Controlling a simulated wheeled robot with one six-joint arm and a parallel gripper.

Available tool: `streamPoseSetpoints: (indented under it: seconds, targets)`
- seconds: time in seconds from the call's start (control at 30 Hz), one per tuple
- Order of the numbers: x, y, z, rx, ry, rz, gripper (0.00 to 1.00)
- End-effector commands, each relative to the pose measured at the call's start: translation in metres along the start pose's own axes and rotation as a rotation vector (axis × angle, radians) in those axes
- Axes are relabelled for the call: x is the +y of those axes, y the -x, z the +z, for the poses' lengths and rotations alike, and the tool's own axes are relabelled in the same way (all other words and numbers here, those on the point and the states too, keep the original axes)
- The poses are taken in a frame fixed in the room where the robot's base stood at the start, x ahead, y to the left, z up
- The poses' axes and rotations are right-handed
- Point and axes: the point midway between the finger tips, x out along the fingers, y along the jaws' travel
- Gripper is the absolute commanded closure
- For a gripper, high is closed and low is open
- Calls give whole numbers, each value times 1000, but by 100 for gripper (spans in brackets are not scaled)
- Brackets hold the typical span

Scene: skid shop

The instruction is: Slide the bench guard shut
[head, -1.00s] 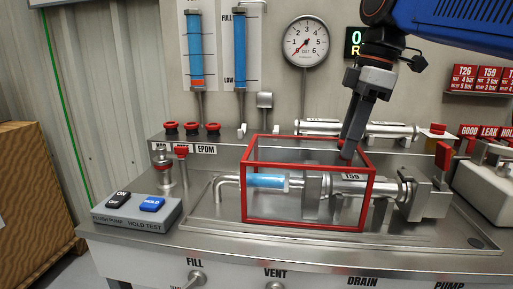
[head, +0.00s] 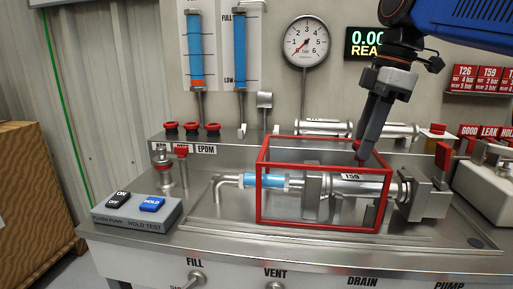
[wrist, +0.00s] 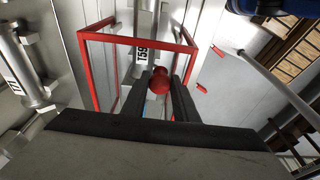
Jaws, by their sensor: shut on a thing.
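The bench guard (head: 320,228) is a red-edged box frame with clear sides on the steel bench. It stands around the middle and right of a horizontal pipe assembly tagged T59 (head: 352,177). The elbow pipe (head: 222,183) at the left end lies outside it. My gripper (head: 364,152) comes down from above at the guard's back right and is shut on its red knob. In the wrist view the red ball knob (wrist: 160,80) sits between my fingers, with the guard frame (wrist: 135,40) beyond. The fingers partly hide the knob in the head view.
A grey button box (head: 138,206) with ON and HOLD buttons stands at the bench's left. A metal clamp block (head: 428,198) stands right of the guard, close to its right side.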

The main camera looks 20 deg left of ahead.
Motion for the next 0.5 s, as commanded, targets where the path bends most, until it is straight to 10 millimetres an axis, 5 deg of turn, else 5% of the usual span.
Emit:
streamPoseSetpoints:
  seconds: [0.5]
  targets:
    - [0,2,11,0,-1,1,86]
